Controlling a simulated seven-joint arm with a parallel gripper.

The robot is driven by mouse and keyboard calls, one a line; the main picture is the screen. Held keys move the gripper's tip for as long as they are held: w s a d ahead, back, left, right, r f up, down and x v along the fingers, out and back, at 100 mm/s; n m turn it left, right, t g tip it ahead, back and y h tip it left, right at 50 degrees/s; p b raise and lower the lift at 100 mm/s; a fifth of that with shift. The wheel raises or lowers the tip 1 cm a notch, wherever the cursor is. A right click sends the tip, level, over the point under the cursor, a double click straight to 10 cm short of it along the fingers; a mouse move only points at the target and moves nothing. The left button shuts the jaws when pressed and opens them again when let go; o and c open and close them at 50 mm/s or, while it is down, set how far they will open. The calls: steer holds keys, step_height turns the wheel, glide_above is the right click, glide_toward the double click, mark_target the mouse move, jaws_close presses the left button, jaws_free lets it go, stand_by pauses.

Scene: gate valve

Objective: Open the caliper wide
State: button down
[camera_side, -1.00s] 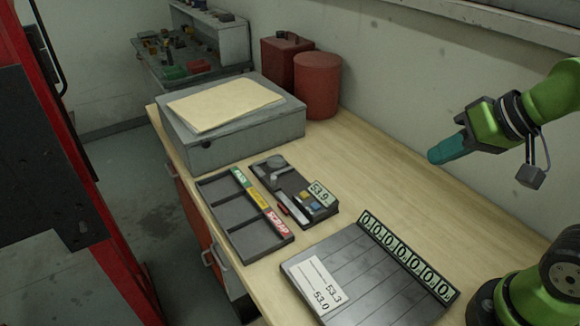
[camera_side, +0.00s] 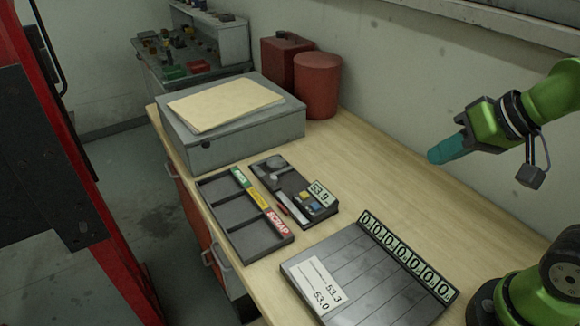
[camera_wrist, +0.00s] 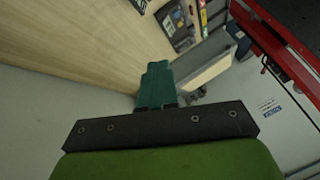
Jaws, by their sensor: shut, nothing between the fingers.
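The caliper unit (camera_side: 294,191) is a dark block on the bench with a small display reading about 53.9, a round grey knob, and blue and yellow buttons. A light bar with a red end lies along its near edge. How wide its jaws stand is too small to tell. It also shows small near the top of the wrist view (camera_wrist: 174,22). My gripper (camera_side: 433,157) has teal fingers, shut and empty, held above the bench to the right of the caliper and well apart from it. The fingers also show in the wrist view (camera_wrist: 155,70).
A three-compartment sorting tray (camera_side: 238,222) with green, yellow and red labels lies left of the caliper. A grey slatted panel (camera_side: 372,278) with a row of zero counters lies in front. A grey box (camera_side: 232,130) and red cans (camera_side: 317,86) stand behind. Bare bench lies right of the caliper.

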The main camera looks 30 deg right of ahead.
steer(key=c, duration=1.7)
jaws_free()
steer(key=shift+o, duration=1.3)
steer(key=shift+w+f, duration=0.1)
steer(key=shift+f, duration=0.3)
steer(key=o, duration=0.4)
steer(key=w, duration=0.1)
steer(key=w+g, duration=0.1)
steer(key=f, duration=0.1)
steer(key=shift+w+a+g, duration=0.3)
steer(key=shift+w, duration=0.1)
steer(key=n+g+y, duration=0.1)
steer(key=n+g, duration=0.1)
steer(key=n, duration=1.1)
glide_above(274, 177)
steer(key=s+d, duration=0.5)
step_height(274, 177, down, 4)
steer(key=x, duration=1.5)
steer(key=shift+s+a+f, duration=0.1)
steer(key=shift+a+f, duration=0.2)
steer(key=shift+f, duration=0.05)
steer(key=shift+c, duration=0.3)
jaws_close()
